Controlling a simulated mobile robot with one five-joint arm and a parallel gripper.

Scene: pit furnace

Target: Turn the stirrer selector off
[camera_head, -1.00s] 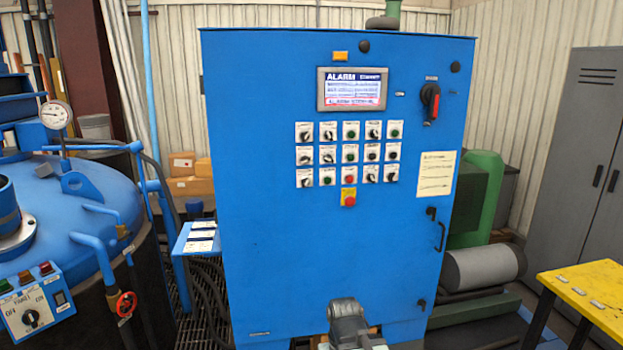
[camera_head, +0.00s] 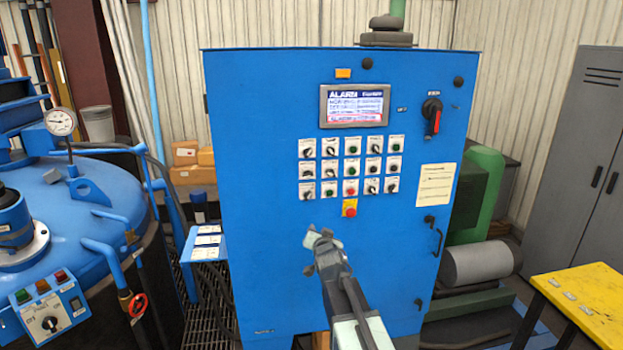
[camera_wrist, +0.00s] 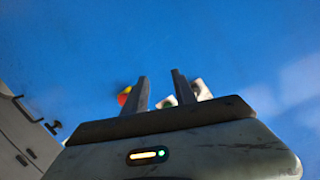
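The blue control cabinet (camera_head: 255,180) fills the middle of the head view. Its front carries rows of small selectors, buttons and lamps on white plates (camera_head: 329,168). Their labels are too small to read, so I cannot tell which is the stirrer selector. My gripper (camera_head: 319,241) is raised in front of the cabinet, below the red emergency button (camera_head: 349,208). In the wrist view, my gripper (camera_wrist: 162,90) has its two fingers apart with nothing between them. The red and yellow button (camera_wrist: 124,96) and some white plates (camera_wrist: 201,90) show beyond the fingers, partly hidden.
A display (camera_head: 354,105) reading ALARM and a red-handled rotary switch (camera_head: 433,117) sit on the cabinet. A small blue box with a selector (camera_head: 50,322) stands by the furnace lid (camera_head: 90,190) at left. A yellow table (camera_head: 590,300) is at right.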

